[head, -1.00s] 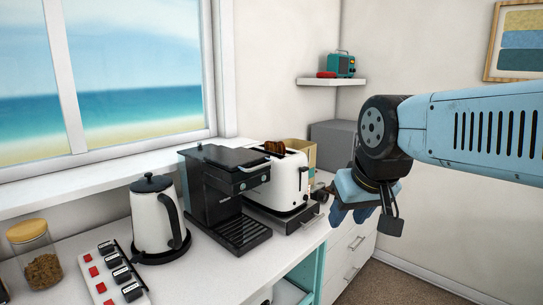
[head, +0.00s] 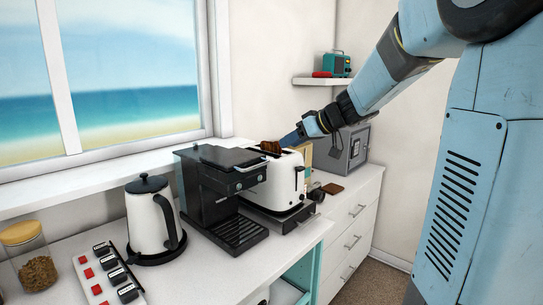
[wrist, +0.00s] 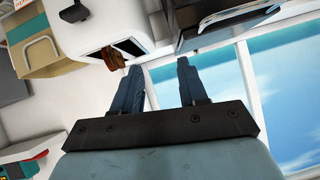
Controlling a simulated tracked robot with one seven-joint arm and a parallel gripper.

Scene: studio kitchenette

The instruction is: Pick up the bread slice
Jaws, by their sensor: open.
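The browned bread (head: 270,148) stands upright in the top slot of the white toaster (head: 283,181), its upper part sticking out. I cannot tell for sure whether there is one slice or two. The bread also shows in the wrist view (wrist: 113,58), with the toaster beside it. My gripper (head: 287,142) is just right of the bread at toaster-top height in the head view. In the wrist view my gripper (wrist: 158,67) has its two fingers apart with nothing between them. The bread lies just past the left fingertip, outside the gap.
A black coffee machine (head: 220,195) stands left of the toaster, then a white kettle (head: 150,220), a power strip (head: 106,275) and a jar (head: 35,262). A grey box (head: 355,145) is behind my forearm at the right. A cardboard-coloured box (wrist: 60,45) stands near the toaster. The window is close behind.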

